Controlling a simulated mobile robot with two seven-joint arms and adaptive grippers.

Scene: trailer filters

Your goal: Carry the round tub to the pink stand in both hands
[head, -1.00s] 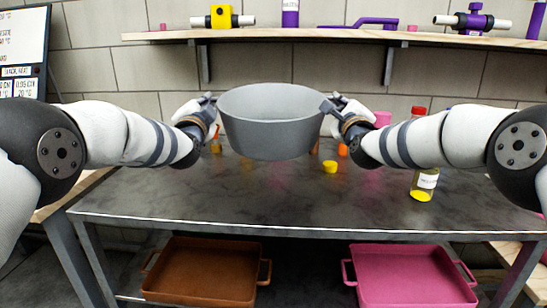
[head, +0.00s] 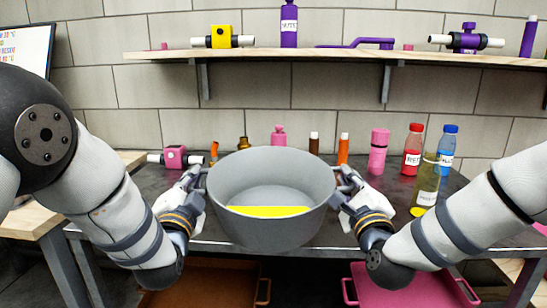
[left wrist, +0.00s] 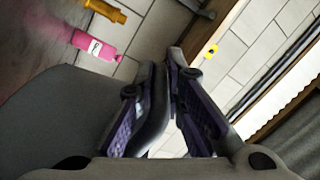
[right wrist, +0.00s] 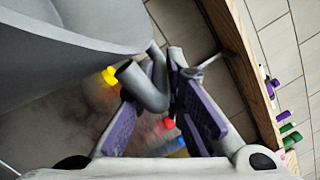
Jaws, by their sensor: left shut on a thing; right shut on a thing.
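The round grey tub (head: 272,232) is held up in front of me over the table's near edge, roughly level, with a yellow patch inside it. My left gripper (head: 203,180) is shut on the tub's left handle. My right gripper (head: 343,180) is shut on its right handle. In the left wrist view the tub wall (left wrist: 50,125) fills the lower left beside the fingers. In the right wrist view the tub (right wrist: 60,65) is at upper left, with its handle (right wrist: 150,90) between the fingers.
The dark table (head: 400,232) carries a pink valve (head: 174,157), a pink bottle (head: 378,152), a red bottle (head: 412,152), a blue bottle (head: 447,150) and a yellow-bottomed bottle (head: 427,185). A shelf (head: 300,54) runs behind. A brown tray (head: 205,285) and pink tray (head: 400,292) sit below.

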